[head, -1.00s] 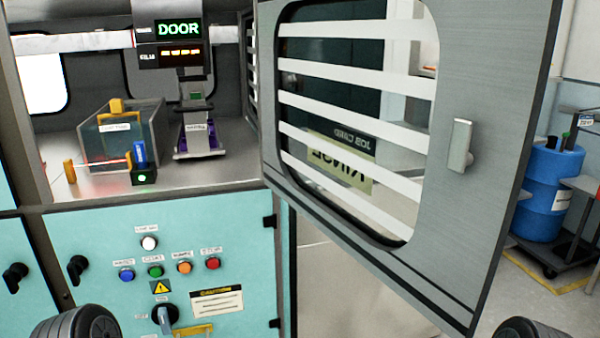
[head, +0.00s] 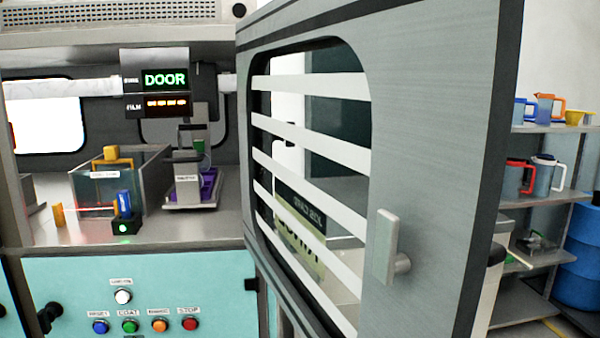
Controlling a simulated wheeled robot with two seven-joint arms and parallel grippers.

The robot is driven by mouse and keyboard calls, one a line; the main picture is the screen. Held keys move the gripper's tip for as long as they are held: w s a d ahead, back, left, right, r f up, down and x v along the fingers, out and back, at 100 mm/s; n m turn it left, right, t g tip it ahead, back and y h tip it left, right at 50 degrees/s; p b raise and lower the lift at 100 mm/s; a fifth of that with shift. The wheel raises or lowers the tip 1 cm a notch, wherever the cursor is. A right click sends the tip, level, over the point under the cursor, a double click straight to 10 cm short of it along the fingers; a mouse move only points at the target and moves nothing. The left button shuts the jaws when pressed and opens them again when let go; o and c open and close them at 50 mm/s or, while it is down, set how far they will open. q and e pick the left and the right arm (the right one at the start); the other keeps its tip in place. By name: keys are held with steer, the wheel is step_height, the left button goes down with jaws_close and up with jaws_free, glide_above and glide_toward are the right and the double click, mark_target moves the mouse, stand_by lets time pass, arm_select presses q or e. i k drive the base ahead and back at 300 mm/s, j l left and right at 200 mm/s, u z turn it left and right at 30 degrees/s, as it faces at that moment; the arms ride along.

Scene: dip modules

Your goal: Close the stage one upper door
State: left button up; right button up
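The upper door (head: 440,130) is a grey framed panel with a striped window, and it stands swung open at the right of the cabinet opening. Its grey handle (head: 388,246) sticks out near the free edge. Neither gripper shows in the head view, so I cannot see whether anything touches the door.
Inside the chamber are a clear tank (head: 150,165) and a device with a purple base (head: 192,185). A teal panel (head: 70,275) with coloured buttons is below. At the right stand a shelf of jugs (head: 545,190) and a blue barrel (head: 580,265).

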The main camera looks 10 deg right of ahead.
mark_target(440, 79)
steer(key=i+l+u, duration=0.1)
steer(key=l+u, duration=0.25)
steer(key=l, duration=0.15)
steer(key=l+u, duration=0.75)
steer(key=l, duration=0.2)
